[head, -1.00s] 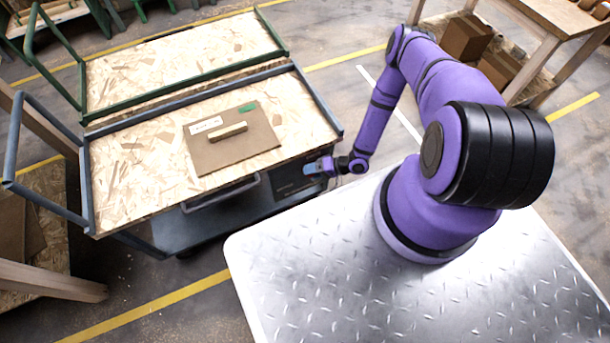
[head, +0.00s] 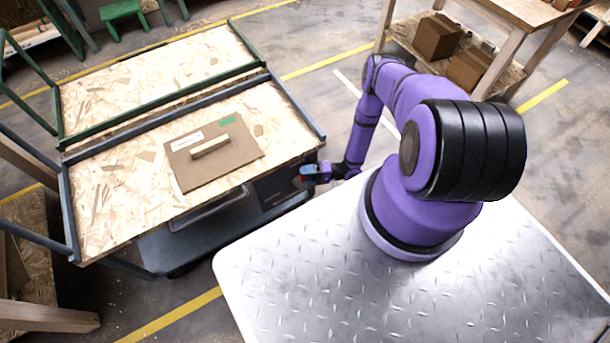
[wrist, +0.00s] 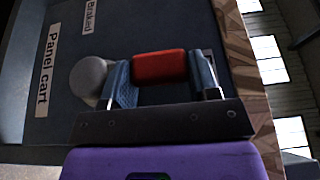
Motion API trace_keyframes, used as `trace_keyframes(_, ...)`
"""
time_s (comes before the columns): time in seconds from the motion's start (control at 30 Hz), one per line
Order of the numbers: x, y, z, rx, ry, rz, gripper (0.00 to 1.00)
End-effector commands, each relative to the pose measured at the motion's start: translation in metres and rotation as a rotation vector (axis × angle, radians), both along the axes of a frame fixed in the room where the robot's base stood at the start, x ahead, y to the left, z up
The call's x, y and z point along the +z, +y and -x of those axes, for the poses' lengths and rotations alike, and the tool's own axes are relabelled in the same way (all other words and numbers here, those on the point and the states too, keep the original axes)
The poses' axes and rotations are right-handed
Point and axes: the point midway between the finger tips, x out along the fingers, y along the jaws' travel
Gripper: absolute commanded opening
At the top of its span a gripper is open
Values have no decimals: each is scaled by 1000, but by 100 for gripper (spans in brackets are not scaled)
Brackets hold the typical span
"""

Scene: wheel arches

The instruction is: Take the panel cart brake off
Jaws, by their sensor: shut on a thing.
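The panel cart (head: 105,205) has a blue-grey frame and a chipboard top, and stands left of my base. Its dark side panel (wrist: 55,100) fills the left of the wrist view, with labels reading "Panel cart" (wrist: 47,70) and "Braked" (wrist: 89,17). My gripper (wrist: 163,74) is at this panel, near the cart's right corner, with its blue fingers on either side of a red brake handle (wrist: 160,66). It is shut on that handle. A grey round knob (wrist: 88,78) sits just left of the left finger. How the handle joins the panel is hidden.
A brown board (head: 215,165) with a wooden block lies on the cart top. A green-framed cart (head: 150,75) stands directly behind. A wooden table (head: 525,12) with boxes on its lower shelf is at the back right. Floor is free between them.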

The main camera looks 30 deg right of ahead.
Motion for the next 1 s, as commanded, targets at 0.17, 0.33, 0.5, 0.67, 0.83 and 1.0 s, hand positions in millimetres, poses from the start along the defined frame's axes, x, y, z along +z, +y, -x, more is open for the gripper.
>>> trace_keyframes(0.17,0,0,0,-1,1,0,13)
trace_keyframes(0.33,0,0,0,-2,1,1,66)
trace_keyframes(0.5,0,0,0,-1,1,1,66)
trace_keyframes(0.67,0,-2,1,-1,0,1,66)
trace_keyframes(0.83,-1,-20,8,-2,0,1,66)
trace_keyframes(1.0,-1,-50,20,-3,1,3,66)
